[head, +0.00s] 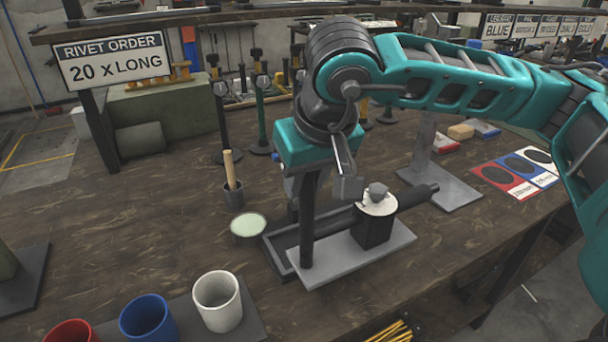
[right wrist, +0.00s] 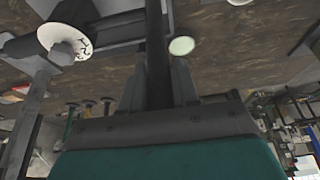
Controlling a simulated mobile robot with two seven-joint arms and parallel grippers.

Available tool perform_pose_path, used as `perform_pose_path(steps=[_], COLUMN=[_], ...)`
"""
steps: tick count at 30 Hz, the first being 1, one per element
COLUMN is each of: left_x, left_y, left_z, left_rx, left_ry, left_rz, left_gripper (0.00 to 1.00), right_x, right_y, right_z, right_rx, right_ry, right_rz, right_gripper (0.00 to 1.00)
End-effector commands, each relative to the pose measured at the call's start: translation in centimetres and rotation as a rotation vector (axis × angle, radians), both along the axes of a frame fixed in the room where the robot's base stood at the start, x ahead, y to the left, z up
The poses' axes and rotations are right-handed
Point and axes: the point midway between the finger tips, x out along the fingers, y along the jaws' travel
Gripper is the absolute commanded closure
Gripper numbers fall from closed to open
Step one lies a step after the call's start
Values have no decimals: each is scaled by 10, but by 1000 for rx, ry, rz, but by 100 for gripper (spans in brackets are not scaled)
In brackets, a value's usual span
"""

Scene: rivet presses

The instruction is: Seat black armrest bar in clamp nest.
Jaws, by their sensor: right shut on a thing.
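My right gripper (head: 297,188) is shut on a black bar (head: 307,225), which hangs upright below it. The bar's lower end appears at the left end of a grey base plate (head: 392,243); I cannot tell whether it touches. In the right wrist view the bar (right wrist: 158,45) runs between the two fingers (right wrist: 160,82). Right of the bar, a black block (head: 372,232) stands on the plate, with a white disc (head: 376,206) and a grey knob on top. I cannot tell which part is the clamp nest. My left gripper is not in view.
A dark tray (head: 275,252) lies left of and behind the plate. A dark cylinder (head: 418,195) lies behind the block. A pale green dish (head: 248,225), a cup with a wooden handle (head: 233,193) and white (head: 217,302) and blue (head: 147,318) cups stand left.

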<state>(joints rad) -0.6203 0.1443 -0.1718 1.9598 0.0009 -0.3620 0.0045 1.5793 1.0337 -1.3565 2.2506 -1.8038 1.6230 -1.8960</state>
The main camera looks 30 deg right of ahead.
Motion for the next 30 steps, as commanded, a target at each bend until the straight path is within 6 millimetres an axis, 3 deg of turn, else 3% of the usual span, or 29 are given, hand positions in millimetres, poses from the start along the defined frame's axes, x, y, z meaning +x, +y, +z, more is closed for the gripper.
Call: perform_pose_path(steps=[8,22,30], left_x=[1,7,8], left_y=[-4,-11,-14], left_z=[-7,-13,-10], left_rx=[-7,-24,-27], left_ry=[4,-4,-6], left_rz=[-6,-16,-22], left_gripper=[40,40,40], right_x=[6,39,60], right_y=[0,-2,-3], right_z=[-5,-21,-19], right_rx=[-1,-1,0], right_ry=[1,1,1], right_rz=[-9,-8,-9], right_gripper=[100,100,100])
